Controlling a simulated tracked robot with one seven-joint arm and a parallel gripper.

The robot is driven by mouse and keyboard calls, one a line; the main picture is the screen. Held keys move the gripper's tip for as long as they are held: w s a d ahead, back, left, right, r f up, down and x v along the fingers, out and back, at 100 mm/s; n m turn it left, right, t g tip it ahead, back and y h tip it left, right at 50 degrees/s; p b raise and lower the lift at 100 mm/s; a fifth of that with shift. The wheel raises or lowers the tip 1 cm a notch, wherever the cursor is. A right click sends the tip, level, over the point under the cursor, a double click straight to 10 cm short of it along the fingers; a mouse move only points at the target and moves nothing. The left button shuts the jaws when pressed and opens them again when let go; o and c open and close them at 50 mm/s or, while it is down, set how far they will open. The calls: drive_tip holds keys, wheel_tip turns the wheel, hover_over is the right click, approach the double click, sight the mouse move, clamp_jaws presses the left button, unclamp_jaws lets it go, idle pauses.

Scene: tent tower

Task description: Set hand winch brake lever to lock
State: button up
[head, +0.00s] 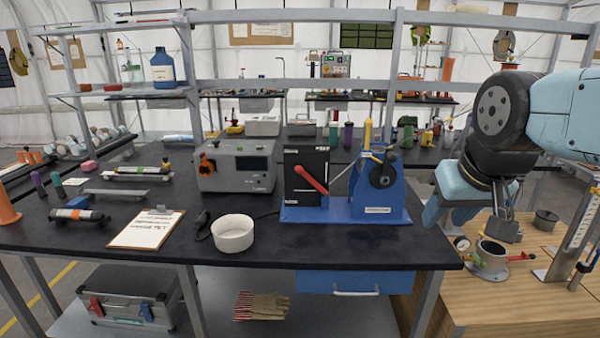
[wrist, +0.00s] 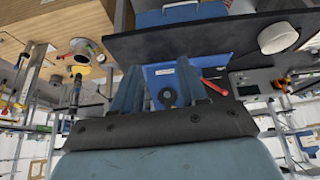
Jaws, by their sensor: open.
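The hand winch (head: 378,182) is blue with a black hub, on a blue base plate (head: 310,213) on the dark bench. A yellow-topped handle (head: 367,135) stands upright on it. A black panel (head: 300,160) left of the winch carries a red lever (head: 310,178), slanting down to the right. I cannot read the panel's marks. My gripper (head: 503,228) is open and empty, right of the winch and apart from it. In the wrist view, the fingers of my gripper (wrist: 160,88) frame the upside-down winch (wrist: 172,76); the red lever (wrist: 214,87) shows beside them.
A grey box (head: 236,165) stands left of the panel. A white bowl (head: 233,233) and a clipboard (head: 147,229) lie in front of it. A wooden table (head: 520,305) with a round metal fitting (head: 490,258) is below my gripper. The bench's front right corner is clear.

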drive_tip(key=shift+o, duration=0.8)
drive_tip(key=n+t+y, duration=0.6)
drive_tip(key=n+t, duration=0.5)
drive_tip(key=n, duration=0.7)
approach(300, 171)
drive_tip(key=x, duration=0.9)
drive_tip(key=shift+d, duration=0.1)
clamp_jaws()
